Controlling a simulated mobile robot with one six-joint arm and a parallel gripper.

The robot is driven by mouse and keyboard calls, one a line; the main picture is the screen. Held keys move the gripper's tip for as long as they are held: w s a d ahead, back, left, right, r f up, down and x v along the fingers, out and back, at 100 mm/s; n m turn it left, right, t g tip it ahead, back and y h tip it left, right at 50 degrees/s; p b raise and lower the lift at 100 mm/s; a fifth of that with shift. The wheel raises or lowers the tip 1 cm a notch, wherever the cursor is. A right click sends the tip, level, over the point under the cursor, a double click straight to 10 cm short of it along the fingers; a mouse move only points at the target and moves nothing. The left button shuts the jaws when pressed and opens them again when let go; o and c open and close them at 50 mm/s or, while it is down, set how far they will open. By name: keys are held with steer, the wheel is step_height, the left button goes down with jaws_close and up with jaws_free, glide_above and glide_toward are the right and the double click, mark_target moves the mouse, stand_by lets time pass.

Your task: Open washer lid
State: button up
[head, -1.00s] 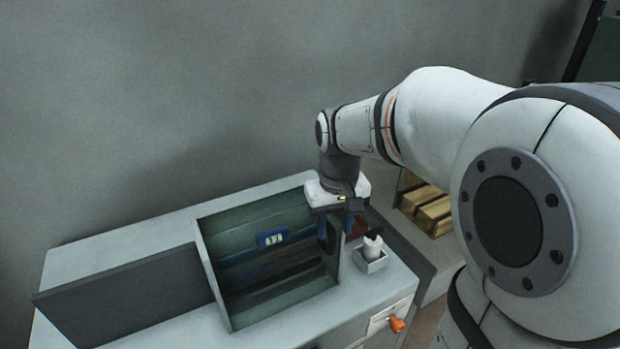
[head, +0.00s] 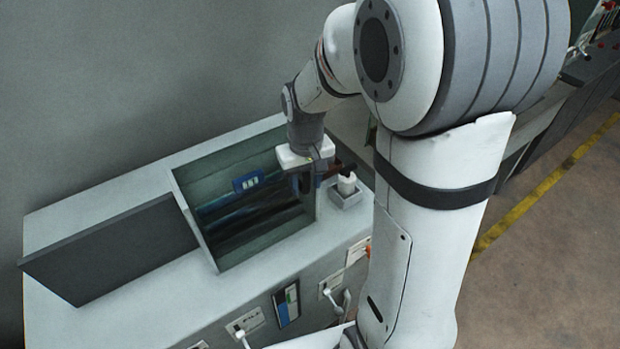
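The washer is a pale grey cabinet (head: 130,210) with a square, dark green-walled opening (head: 240,225) in its top. A dark grey flat panel, the lid (head: 110,250), sits at the left side of the opening, swung away from it and tilted, so the inside is uncovered. My gripper (head: 308,184) points down at the right edge of the opening, well apart from the lid. Its fingers look spread and I see nothing held between them, though its far side is partly hidden.
A small blue display (head: 248,181) is inside the opening. A white bottle (head: 346,184) stands in a small tray (head: 350,198) just right of my gripper. Levers and panels line the cabinet front (head: 290,305). A grey wall (head: 120,90) rises behind.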

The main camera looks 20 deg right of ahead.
steer(key=shift+c, duration=0.2)
jaws_close()
stand_by(0.3)
steer(key=shift+a, duration=0.1)
